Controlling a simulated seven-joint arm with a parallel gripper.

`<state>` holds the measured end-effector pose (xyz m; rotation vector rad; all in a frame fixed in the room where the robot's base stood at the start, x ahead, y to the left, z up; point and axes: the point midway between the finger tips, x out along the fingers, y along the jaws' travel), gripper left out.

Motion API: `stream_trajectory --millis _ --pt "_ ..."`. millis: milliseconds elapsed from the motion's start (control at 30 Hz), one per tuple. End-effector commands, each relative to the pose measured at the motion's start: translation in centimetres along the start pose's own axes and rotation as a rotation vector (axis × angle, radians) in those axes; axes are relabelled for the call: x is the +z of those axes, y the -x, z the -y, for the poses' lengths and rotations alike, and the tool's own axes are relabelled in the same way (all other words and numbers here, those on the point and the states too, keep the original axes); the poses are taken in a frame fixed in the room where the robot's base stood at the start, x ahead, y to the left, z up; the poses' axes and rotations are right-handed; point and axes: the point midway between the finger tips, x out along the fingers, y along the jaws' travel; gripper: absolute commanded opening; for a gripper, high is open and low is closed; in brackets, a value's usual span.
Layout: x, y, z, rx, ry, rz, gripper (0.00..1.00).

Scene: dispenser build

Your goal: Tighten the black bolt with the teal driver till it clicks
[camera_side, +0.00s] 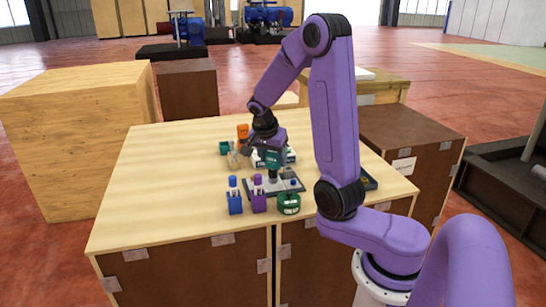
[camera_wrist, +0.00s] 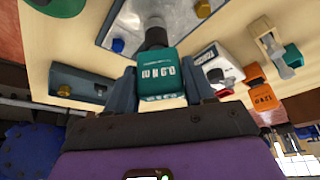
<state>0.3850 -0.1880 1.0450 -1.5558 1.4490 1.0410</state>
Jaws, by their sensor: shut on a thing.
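My gripper (camera_side: 270,149) is shut on the teal driver (camera_side: 271,159), above the grey metal plate (camera_side: 252,187) on the table. In the wrist view the driver's teal body (camera_wrist: 161,80) sits between the two fingers, with pale lettering on its face. Its dark nose (camera_wrist: 156,37) points toward the plate (camera_wrist: 185,22), which has a blue-headed piece (camera_wrist: 118,45) and a brass-coloured knob (camera_wrist: 203,8) at its edges. I cannot make out the black bolt; the driver's nose covers that spot. Whether the nose touches anything is not clear.
Blue (camera_side: 235,204) and purple (camera_side: 258,204) holders and a round green container (camera_side: 289,204) stand close in front of the plate. A white unit (camera_wrist: 217,68) and an orange block (camera_wrist: 262,97) stand beside the driver. The table's left side (camera_side: 150,190) is clear.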

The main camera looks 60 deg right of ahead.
Motion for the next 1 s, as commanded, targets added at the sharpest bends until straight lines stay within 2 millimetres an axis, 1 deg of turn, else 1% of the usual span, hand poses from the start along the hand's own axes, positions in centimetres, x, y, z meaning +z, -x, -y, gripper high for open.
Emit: stream_trajectory --millis 200,267,567,1000 --pt "0.0 0.0 0.1 0.117 -0.280 0.001 0.04" --pt "0.0 0.0 0.0 0.139 -0.335 0.001 0.04" --pt "-0.1 0.1 0.0 0.133 -0.324 0.001 0.04" --pt "-0.8 1.8 0.0 0.131 -0.323 0.000 0.04"
